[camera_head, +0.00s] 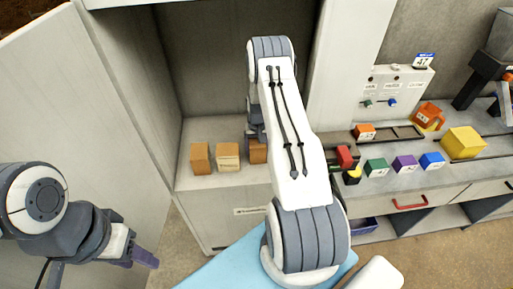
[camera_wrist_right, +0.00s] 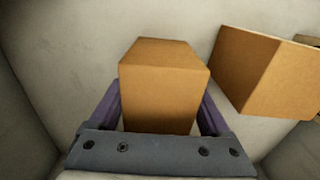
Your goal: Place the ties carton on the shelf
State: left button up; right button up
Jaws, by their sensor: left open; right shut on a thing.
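My right gripper (camera_head: 257,136) is inside the open cabinet, at the right end of the cartons. It is shut on a plain brown carton (camera_head: 258,154), which sits at or just above the pale shelf (camera_head: 240,182); I cannot tell if it touches. In the right wrist view this carton (camera_wrist_right: 160,85) stands between the purple fingers of the gripper (camera_wrist_right: 160,118). No label on it is readable, so I cannot confirm it is the ties carton. My left gripper (camera_head: 140,257) is open and empty at the lower left, outside the cabinet.
Two more brown cartons, a middle one (camera_head: 228,157) with a label and a left one (camera_head: 200,158), stand on the shelf. The open cabinet door (camera_head: 70,90) is at left. At right, a counter (camera_head: 400,185) holds several coloured blocks and a yellow box (camera_head: 463,143).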

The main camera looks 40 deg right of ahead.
jog(key=o, duration=1.5)
jog(key=shift+o, duration=0.2)
